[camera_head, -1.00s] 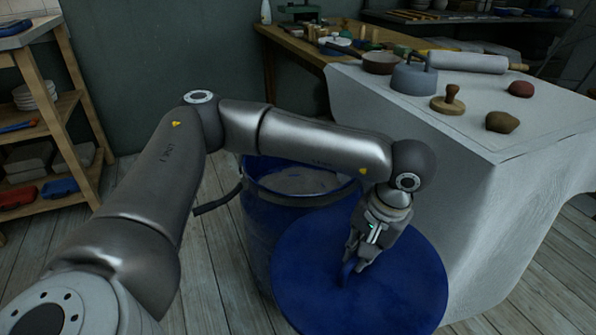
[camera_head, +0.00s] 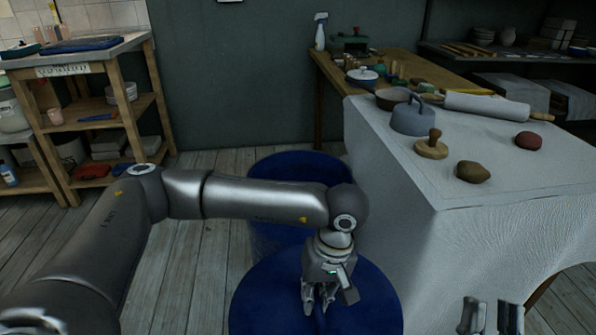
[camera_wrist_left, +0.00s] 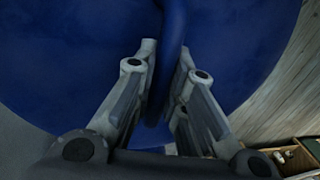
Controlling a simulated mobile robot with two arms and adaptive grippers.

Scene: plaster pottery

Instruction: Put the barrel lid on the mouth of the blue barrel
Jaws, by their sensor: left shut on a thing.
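The barrel lid (camera_head: 262,300) is a round blue disc at the bottom centre of the head view, and its lower edge is cut off. My left gripper (camera_head: 318,304) is shut on the lid's loop handle, which shows between the fingers in the left wrist view (camera_wrist_left: 172,35). The blue barrel (camera_head: 272,238) stands on the floor behind the lid, its mouth partly hidden by my left arm. The lid overlaps the barrel's lower front in the picture; I cannot tell the height gap. My right gripper (camera_head: 491,308) shows at the bottom right, fingers apart and empty.
A wooden shelf unit (camera_head: 150,95) stands at the left. Plank floor (camera_head: 205,240) is clear left of the barrel.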

